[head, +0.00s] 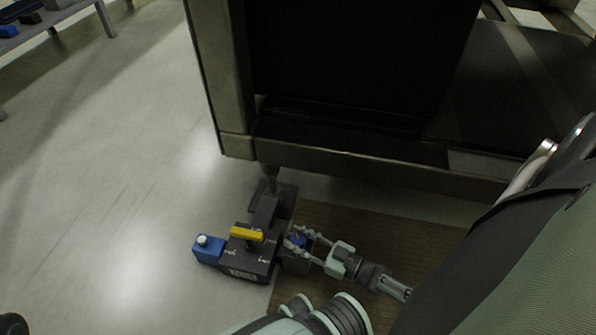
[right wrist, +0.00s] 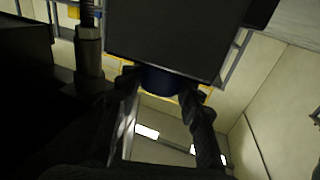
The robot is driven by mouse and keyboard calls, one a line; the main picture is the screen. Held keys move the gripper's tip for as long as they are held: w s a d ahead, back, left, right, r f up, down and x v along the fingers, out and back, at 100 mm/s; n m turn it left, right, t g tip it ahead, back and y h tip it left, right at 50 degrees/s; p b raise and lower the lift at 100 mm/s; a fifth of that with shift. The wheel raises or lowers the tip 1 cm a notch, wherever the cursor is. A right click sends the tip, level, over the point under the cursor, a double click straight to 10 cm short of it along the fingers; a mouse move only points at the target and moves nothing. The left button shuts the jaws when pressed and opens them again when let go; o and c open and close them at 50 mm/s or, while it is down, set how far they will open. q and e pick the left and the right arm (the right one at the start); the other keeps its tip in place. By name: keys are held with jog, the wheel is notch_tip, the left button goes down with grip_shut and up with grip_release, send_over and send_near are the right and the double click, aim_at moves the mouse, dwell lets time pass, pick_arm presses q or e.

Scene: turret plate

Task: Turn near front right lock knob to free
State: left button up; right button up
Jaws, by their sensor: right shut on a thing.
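A dark lock unit (head: 248,262) sits on the floor at the foot of the machine's near corner leg. It carries a yellow handle (head: 247,233) on top, with small white lettering around it. A blue knob (head: 297,239) is on its right side. My right gripper (head: 299,241) reaches in from the right with its fingers around this knob, shut on it. In the right wrist view, the round blue knob (right wrist: 162,81) shows between the two fingertips, beneath a dark block (right wrist: 175,38). The fingers partly hide the knob, so its setting cannot be read. My left gripper is not in view.
A blue box (head: 208,250) with a white button adjoins the unit's left side. The dark machine frame (head: 330,158) stands close above and behind. A brown mat (head: 400,228) lies under my right gripper. The pale floor at left is clear; a bench (head: 60,18) stands far left.

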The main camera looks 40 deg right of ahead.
jog(key=shift+m+t+h+p, duration=0.35)
jog(key=shift+m+t+h, duration=0.25)
jog(key=shift+m+h, duration=0.9)
jog(key=shift+h, duration=0.6)
jog(key=o, duration=1.2)
jog(key=s+d, duration=0.2)
jog(key=s, duration=1)
jog(key=shift+c, duration=0.2)
